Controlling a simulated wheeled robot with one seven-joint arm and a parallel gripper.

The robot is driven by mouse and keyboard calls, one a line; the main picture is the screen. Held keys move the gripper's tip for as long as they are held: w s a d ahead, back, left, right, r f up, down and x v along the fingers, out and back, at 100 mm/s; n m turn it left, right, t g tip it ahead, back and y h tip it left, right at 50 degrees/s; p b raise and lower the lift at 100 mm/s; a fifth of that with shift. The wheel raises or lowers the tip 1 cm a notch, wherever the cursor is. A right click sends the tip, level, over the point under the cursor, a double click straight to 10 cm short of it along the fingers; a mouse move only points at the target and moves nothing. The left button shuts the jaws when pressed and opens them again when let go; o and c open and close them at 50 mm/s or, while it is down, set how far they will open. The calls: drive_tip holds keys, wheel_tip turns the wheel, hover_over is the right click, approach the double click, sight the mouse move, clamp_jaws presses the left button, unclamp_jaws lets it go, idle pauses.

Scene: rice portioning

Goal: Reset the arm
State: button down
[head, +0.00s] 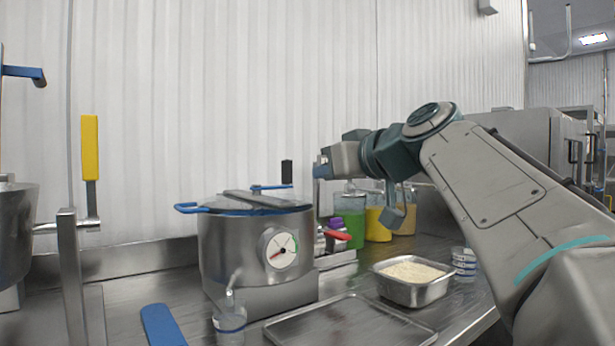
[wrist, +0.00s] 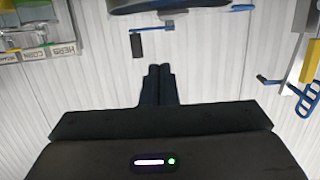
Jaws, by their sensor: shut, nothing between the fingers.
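My arm (head: 500,180) reaches in from the right in the head view and bends over to the left. My gripper (head: 318,170) is raised above the counter, pointing left, up and right of the steel cooker. In the wrist view the two dark fingers of my gripper (wrist: 158,72) lie side by side, shut, with nothing between them. They stand clear against the white wall.
The steel cooker (head: 225,245) with a dial stands on the counter. A metal pan (head: 412,293) of rice (head: 410,271), clear cups (head: 463,262) and colored containers (head: 378,225) sit below my arm. A flat tray (head: 350,325) lies in front. A lever (head: 90,150) stands left.

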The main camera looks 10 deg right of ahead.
drive_tip(key=s+d+f+m+g+h+p, duration=0.2)
drive_tip(key=s+f+g+p, duration=0.3)
drive_tip(key=s+f+p, duration=0.4)
drive_tip(key=s+d+f+m+g+h+p, duration=0.2)
drive_tip(key=s+f+p, duration=0.6)
drive_tip(key=p, duration=1.2)
drive_tip(key=s+m+g+h, duration=0.2)
drive_tip(key=s+g+h, duration=0.1)
drive_tip(key=s, duration=0.1)
drive_tip(key=shift+s+d+f+g+h, duration=0.3)
drive_tip(key=shift+s+d+f+g, duration=0.05)
drive_tip(key=shift+g, duration=0.05)
